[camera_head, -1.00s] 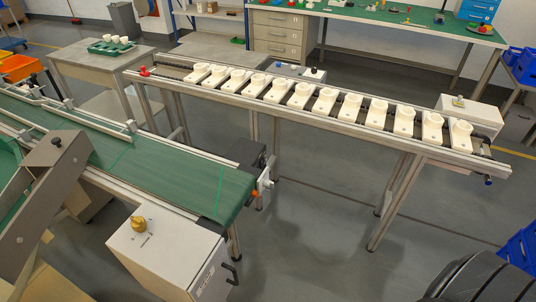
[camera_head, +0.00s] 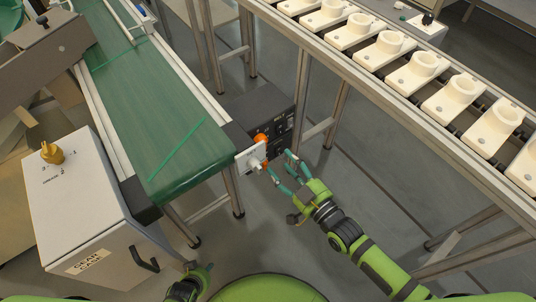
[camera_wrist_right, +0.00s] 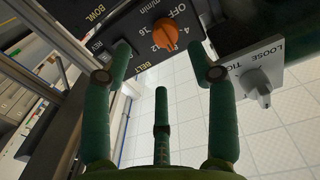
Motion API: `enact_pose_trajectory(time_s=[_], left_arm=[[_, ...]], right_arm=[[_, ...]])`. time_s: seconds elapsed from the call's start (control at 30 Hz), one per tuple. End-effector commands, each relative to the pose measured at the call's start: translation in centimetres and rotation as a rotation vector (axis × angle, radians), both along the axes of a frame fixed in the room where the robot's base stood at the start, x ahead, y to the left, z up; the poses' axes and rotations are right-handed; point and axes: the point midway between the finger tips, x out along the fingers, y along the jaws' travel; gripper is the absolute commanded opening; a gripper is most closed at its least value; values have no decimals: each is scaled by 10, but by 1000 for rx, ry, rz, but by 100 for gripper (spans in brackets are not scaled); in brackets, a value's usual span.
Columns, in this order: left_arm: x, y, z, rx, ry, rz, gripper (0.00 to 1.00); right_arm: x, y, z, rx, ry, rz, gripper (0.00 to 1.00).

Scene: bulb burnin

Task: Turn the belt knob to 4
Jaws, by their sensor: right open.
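The belt knob is orange and sits on a dark control box (camera_head: 270,112) at the end of the green conveyor. My left gripper (camera_head: 199,270) is low at the bottom edge.
A white plate (camera_wrist_right: 259,74) marked LOOSE and TIGHT, with a grey knob, juts out beside the right finger. The green belt (camera_head: 160,125) and a white cabinet with a yellow knob (camera_head: 52,153) are left. A rail with white holders (camera_head: 415,68) runs along the right.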

Motion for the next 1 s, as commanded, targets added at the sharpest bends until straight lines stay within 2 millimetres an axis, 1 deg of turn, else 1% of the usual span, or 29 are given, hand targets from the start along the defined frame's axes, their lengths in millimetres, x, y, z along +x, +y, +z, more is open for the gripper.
enact_pose_trajectory(time_s=[0.07, 0.13, 0.4, 0.5, 0.63, 0.87, 0.9, 0.97, 1.0], left_arm=[[3, 1, -2, 1, -5, 0, 40], [3, 0, -1, 0, -4, 0, 40], [2, -2, -2, 1, 15, 4, 40], [2, -2, -1, 1, 19, 5, 40], [2, -2, -1, 2, 26, 7, 40], [2, -2, -1, 3, 28, 7, 40], [2, -2, -1, 3, 28, 7, 40], [2, -2, -1, 3, 28, 7, 40], [2, -2, -1, 3, 28, 7, 40]], right_arm=[[1, 6, 6, 16, -18, 12, 58], [7, 11, 9, 20, -24, 13, 58], [41, 35, 9, 19, -21, 12, 58], [50, 40, 8, 17, -21, 11, 58], [55, 45, 9, 17, -20, 11, 58], [56, 45, 9, 16, -18, 11, 58], [56, 45, 8, 16, -18, 11, 54], [56, 45, 9, 16, -18, 11, 30], [56, 45, 9, 16, -19, 11, 14]])
